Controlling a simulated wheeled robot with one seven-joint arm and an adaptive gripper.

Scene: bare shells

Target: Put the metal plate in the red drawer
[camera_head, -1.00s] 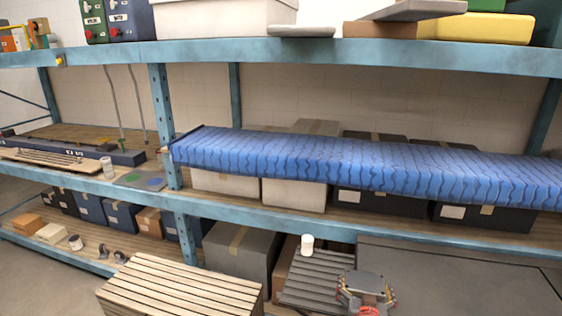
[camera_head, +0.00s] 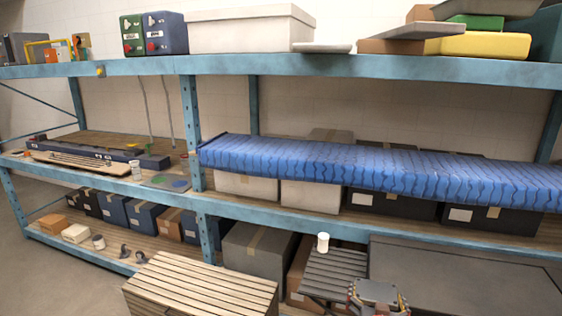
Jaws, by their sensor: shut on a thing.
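The metal plate (camera_head: 375,291) is a flat grey piece at the bottom edge of the view, right of centre. My gripper (camera_head: 378,305) is at the same place, shut on it, and is cut off by the frame edge. Its fingertips and its hold on the plate are mostly hidden. The red drawer is not seen in this view.
A blue metal shelf rack (camera_head: 400,67) fills the view, with a long blue padded roll (camera_head: 390,170) on its middle level. A slatted wooden crate (camera_head: 200,287), a slatted grey surface with a white cup (camera_head: 323,242), and a large dark grey panel (camera_head: 460,280) lie near my gripper.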

